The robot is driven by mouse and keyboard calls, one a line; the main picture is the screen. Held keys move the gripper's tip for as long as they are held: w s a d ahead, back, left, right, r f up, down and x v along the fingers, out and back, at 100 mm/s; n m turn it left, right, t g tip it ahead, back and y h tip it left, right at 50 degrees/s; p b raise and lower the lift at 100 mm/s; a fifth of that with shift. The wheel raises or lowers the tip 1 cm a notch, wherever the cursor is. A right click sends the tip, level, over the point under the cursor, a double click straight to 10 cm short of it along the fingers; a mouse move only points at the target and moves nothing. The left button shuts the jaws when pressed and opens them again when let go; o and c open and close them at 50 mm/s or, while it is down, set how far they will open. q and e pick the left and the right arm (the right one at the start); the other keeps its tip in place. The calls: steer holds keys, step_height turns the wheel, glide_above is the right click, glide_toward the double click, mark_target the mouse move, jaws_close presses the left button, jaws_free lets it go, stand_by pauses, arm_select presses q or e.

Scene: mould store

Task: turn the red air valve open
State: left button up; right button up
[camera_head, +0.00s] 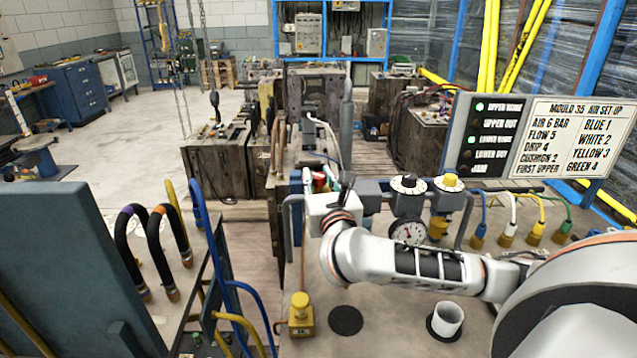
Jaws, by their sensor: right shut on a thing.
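My right arm comes in from the right across the bench. Its dark gripper (341,196) is at the left end of the row of air fittings and is shut. The red air valve (319,179) shows only as a small red patch just beyond the gripper. The wrist and a white block (322,207) hide most of the valve and the grip on it. I cannot tell how far the handle is turned. My left gripper is not in view.
A gauge (407,232), a black-and-white knob (408,184) and a yellow knob (449,181) stand right of the gripper. A yellow-topped block (301,315) and a white cup (447,319) stand on the bench. Coloured hoses (508,213) line the right; a setup sign (566,140) stands behind.

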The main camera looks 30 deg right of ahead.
steer(key=shift+s+d+f+n+t+y+b, duration=0.1)
steer(key=shift+n+t+y+b, duration=0.1)
steer(key=shift+n+y, duration=0.3)
steer(key=shift+f+n+t+y+b, duration=0.1)
steer(key=shift+n+t+y+b, duration=0.15)
steer(key=shift+y, duration=0.35)
steer(key=n+y+p, duration=0.1)
steer(key=n+y, duration=0.1)
steer(key=y, duration=0.1)
steer(key=shift+r, duration=0.15)
steer(key=shift+n+y+p, duration=0.35)
steer(key=shift+n+y, duration=0.1)
steer(key=shift+y, duration=0.35)
steer(key=shift+n+t+y, duration=0.25)
steer(key=shift+n+y, duration=0.25)
steer(key=shift+y, duration=0.3)
steer(key=shift+n+y, duration=0.5)
steer(key=shift+y, duration=0.3)
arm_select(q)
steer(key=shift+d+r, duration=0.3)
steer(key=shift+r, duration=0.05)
arm_select(e)
steer(key=shift+n+y, duration=0.4)
steer(key=shift+y, duration=0.2)
